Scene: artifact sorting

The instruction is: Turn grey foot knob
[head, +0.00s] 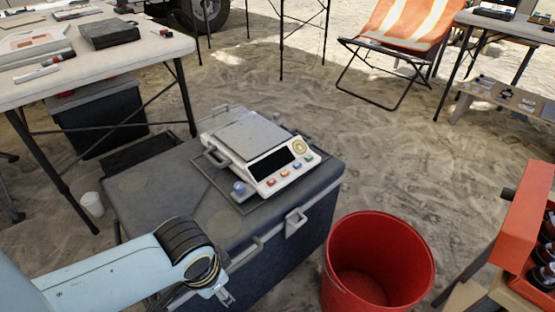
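A white bench scale (262,155) with a grey weighing plate, a dark display and coloured buttons sits on the lid of a dark grey case (140,205). A small blue-grey foot knob (239,190) shows at the scale's near left corner, close to the lid. Nothing touches it. My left arm comes in from the lower left, and its gripper (224,295) hangs near the case's front edge, below and apart from the knob. The gripper is small and partly hidden by its wrist, so its opening is unclear. My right gripper is not in view.
A red bucket (378,262) stands on the sand right of the case. A red-orange box (530,240) with dark round items is at the far right. Tables stand at the upper left and upper right. A white cup (92,204) is left of the case. The lid's left part is clear.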

